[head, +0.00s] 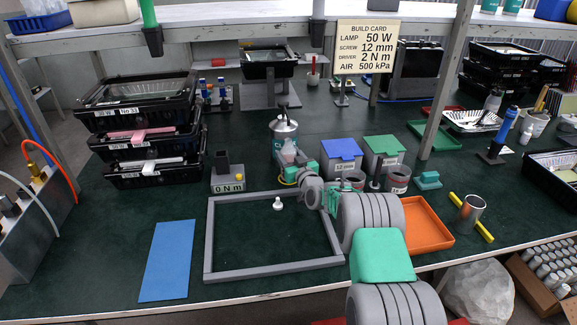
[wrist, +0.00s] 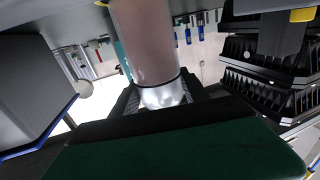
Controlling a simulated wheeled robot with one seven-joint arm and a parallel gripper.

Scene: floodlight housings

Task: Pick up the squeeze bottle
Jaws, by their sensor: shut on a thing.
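The squeeze bottle (head: 288,149) looks pinkish and translucent in the head view. In the wrist view the bottle (wrist: 146,45) is a large pinkish cylinder with a dark ring and a clear, whitish end, held between the dark jaws of my gripper (wrist: 160,100). My arm hides part of the area around the grip. I cannot tell whether the bottle's base touches the bench.
A grey frame (head: 275,272) lies in front, with a small white piece (head: 278,204) inside. A blue-lidded bin (head: 341,150) and green-lidded bin (head: 383,148) stand right of the grip. Stacked black crates (head: 147,158) stand left. A blue mat (head: 167,260) lies front left.

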